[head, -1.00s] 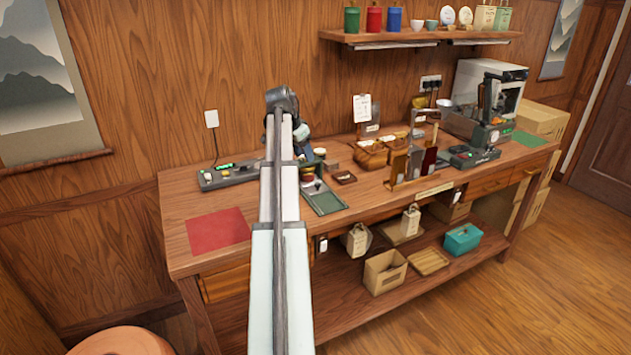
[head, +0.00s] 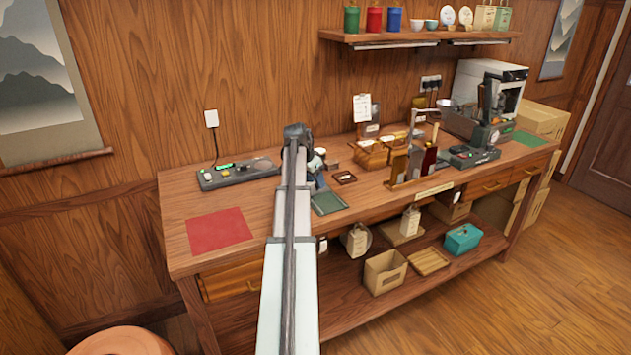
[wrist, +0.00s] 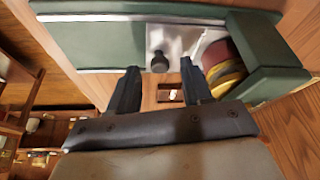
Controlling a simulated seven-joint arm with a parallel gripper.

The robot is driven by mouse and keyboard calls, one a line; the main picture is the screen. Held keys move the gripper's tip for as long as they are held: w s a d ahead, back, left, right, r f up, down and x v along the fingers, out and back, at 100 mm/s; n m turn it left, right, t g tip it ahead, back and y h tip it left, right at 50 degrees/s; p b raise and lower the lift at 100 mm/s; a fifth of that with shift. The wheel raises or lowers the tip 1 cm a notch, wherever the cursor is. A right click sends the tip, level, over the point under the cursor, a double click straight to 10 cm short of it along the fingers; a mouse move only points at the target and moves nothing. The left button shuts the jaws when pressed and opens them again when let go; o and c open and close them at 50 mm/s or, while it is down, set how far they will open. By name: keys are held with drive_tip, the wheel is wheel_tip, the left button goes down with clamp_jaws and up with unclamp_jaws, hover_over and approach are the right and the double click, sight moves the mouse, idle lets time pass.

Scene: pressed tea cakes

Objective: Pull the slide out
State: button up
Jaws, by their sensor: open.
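The slide is a shiny metal plate (wrist: 185,42) set in a green device (wrist: 95,45) in the wrist view. A dark round knob (wrist: 158,62) stands at the plate's near edge. In the head view the green device (head: 328,203) lies on the bench, partly hidden behind my arm. My gripper (wrist: 161,78) is open, with one dark finger on each side of the knob's line. The knob shows just beyond and between the fingertips; I cannot tell whether either finger touches it. In the head view the fingers are mostly hidden by my arm.
Red and yellow discs (wrist: 222,65) sit in the device beside the plate. A small wooden tray (head: 344,177) lies to its right on the bench. A control box (head: 238,174) stands to the left, with a red mat (head: 218,231) and bare bench in front.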

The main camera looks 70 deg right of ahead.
drive_tip(key=shift+s+d+f, duration=0.1)
drive_tip(key=shift+f, duration=0.2)
clamp_jaws()
idle(0.4)
